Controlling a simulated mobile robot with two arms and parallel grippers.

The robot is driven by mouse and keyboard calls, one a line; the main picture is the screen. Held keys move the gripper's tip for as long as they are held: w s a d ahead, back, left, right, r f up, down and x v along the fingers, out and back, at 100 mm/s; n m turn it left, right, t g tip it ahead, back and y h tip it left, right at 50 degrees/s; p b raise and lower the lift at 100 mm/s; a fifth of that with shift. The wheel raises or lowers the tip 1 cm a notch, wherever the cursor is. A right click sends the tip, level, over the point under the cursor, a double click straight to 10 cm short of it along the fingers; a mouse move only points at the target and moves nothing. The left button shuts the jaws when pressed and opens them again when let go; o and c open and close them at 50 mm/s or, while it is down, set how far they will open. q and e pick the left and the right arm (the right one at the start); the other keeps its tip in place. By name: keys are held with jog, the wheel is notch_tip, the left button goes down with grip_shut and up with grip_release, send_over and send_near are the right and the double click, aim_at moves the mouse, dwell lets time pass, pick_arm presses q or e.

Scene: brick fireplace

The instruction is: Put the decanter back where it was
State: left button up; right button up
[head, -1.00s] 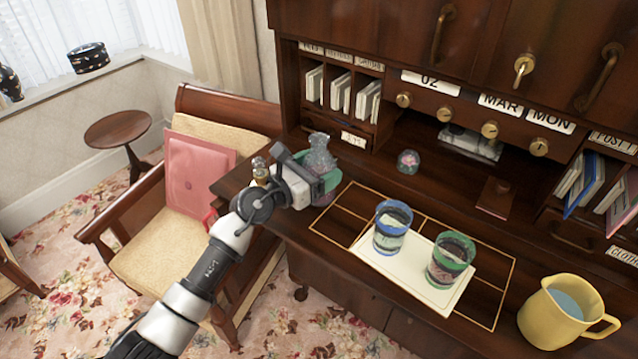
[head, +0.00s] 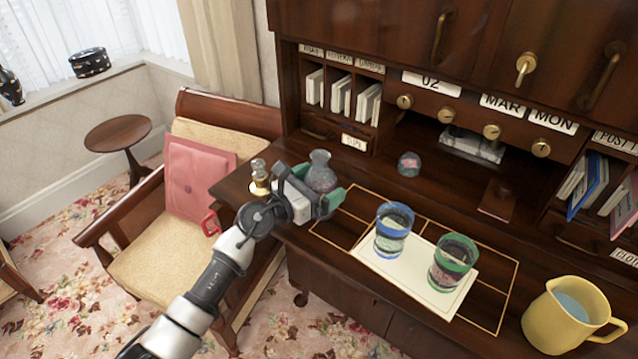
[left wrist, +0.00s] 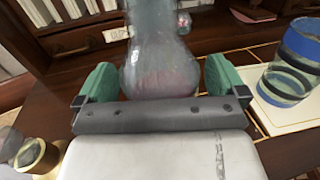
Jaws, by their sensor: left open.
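The glass decanter (head: 321,172) stands upright on the left part of the desk top, with a pinkish tint in its lower body. My left gripper (head: 328,196) is open at the decanter. In the left wrist view the decanter (left wrist: 160,72) is between the green fingers of the gripper (left wrist: 160,82), with a small gap visible on each side. The gripper body hides the decanter's base in both views. My right gripper is not in view.
A small brass lamp (head: 259,178) stands left of the gripper. Blue-banded (head: 393,230) and green-banded (head: 453,262) glasses stand on a cream mat (head: 412,270) to the right. A yellow jug (head: 568,312) is farther right. A small glass dome (head: 409,164) sits behind.

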pick_arm(q)
jog(key=shift+r, duration=0.25)
jog(key=b+v, duration=0.1)
jog(key=v, duration=1)
jog(key=shift+f, duration=0.15)
jog(key=shift+s+a, duration=0.35)
jog(key=shift+a, duration=0.05)
